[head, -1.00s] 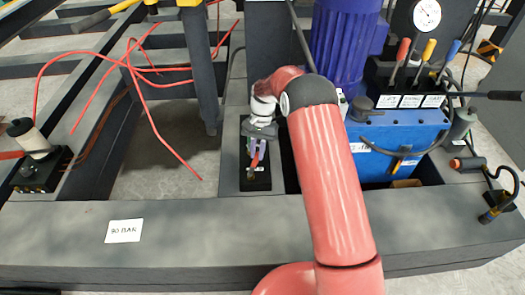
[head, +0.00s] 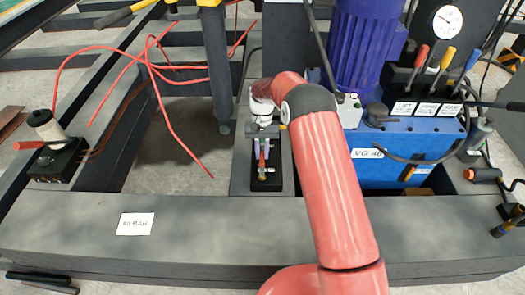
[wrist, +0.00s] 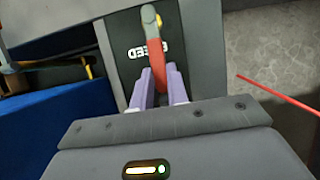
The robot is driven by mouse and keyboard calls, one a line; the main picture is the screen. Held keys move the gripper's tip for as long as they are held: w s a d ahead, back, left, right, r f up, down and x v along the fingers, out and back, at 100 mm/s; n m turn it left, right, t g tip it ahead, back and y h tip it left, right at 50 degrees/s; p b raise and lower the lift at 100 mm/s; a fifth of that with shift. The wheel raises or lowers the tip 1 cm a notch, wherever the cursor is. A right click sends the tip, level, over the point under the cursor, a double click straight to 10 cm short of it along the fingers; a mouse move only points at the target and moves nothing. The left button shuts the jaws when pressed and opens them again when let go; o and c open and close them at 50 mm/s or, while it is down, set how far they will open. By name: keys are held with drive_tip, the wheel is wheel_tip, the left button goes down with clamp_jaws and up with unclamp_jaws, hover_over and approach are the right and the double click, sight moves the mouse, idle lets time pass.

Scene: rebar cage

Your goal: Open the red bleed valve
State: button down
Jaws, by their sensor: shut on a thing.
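The red bleed valve handle (wrist: 156,62) stands between the two purple fingers of my gripper (wrist: 159,73) in the wrist view. My gripper is shut on it. The handle runs up to a pale rounded piece over a black plate (wrist: 143,32), whose lettering ends in "EED", the rest hidden. In the head view, my gripper (head: 263,146) reaches down over the small black valve block (head: 273,184). A short part of the red handle (head: 262,160) shows below the fingers, with a brass-coloured fitting under it.
A blue power unit (head: 398,165) with a gauge (head: 448,18) and several coloured levers stands right of my arm. Red hoses (head: 172,125) loop at the left. A grey beam (head: 190,220) with a "90 BAR" card (head: 135,224) crosses the front.

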drive_tip(key=c, duration=1.4)
unclamp_jaws()
drive_tip(key=shift+o, duration=0.2)
drive_tip(key=v, duration=0.8)
drive_tip(key=s+d+r+t, duration=0.2)
drive_tip(key=s+d+r, duration=0.15)
drive_tip(key=r, duration=0.35)
drive_tip(key=s+d+r+t, duration=0.1)
drive_tip(key=s+d+r, duration=0.2)
drive_tip(key=s+r, duration=0.3)
drive_tip(key=s+d+r+t, duration=0.2)
drive_tip(key=s+d+r, duration=0.1)
drive_tip(key=r, duration=0.5)
drive_tip(key=s+d+t, duration=0.2)
drive_tip(key=s+d, duration=0.1)
drive_tip(key=s, duration=0.8)
drive_tip(key=s+d+t, duration=0.3)
drive_tip(key=s+d, duration=0.1)
drive_tip(key=s, duration=0.8)
